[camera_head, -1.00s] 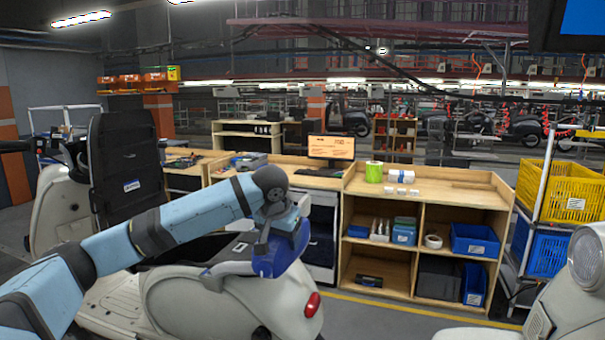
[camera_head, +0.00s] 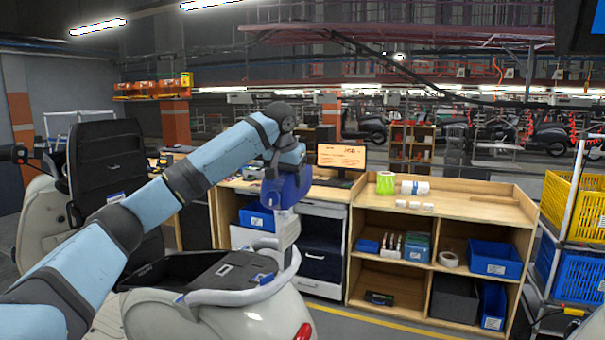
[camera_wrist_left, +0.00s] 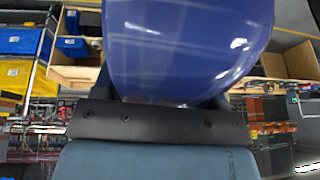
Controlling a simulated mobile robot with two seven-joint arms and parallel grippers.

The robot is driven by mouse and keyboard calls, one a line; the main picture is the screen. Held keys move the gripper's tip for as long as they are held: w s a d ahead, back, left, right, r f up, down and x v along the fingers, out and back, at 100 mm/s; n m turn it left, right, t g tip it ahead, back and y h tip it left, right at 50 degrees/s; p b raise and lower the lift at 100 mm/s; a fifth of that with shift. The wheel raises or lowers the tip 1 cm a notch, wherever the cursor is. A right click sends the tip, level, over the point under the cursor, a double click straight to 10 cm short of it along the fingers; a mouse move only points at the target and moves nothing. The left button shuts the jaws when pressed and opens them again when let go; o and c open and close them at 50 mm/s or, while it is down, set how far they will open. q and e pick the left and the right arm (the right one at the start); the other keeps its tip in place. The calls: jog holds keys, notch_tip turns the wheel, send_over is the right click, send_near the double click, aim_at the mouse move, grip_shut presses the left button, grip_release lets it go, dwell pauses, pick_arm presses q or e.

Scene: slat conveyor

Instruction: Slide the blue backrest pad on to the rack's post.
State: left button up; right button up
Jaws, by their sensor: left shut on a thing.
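The glossy blue backrest pad (camera_head: 289,186) hangs from my left gripper (camera_head: 282,165) in the head view, above the rear of the cream scooter. It also fills the upper middle of the left wrist view (camera_wrist_left: 185,45), where the dark jaw bar (camera_wrist_left: 160,122) is against it. My left gripper is shut on the pad. The pale rack (camera_head: 240,297) curves round the scooter's black seat. Its pale upright post (camera_head: 286,232) shows directly below the pad. I cannot tell whether pad and post touch. My right gripper is not in view.
The scooter's tall black leg shield (camera_head: 105,160) stands at the left, near my left arm. A wooden shelf unit (camera_head: 440,200) with bins is behind, at the right. A trolley with yellow (camera_head: 572,205) and blue crates stands at far right.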

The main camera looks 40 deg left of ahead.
pick_arm(q)
jog(key=shift+w, duration=0.25)
jog(key=shift+s+f, duration=0.2)
jog(key=shift+s, duration=0.05)
jog(key=shift+s+a+f, duration=0.1)
jog(key=shift+f, duration=0.95)
jog(key=shift+a+f, duration=0.1)
jog(key=shift+f, duration=0.55)
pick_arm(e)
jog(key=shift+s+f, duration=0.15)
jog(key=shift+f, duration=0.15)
pick_arm(q)
jog(key=shift+f, duration=0.2)
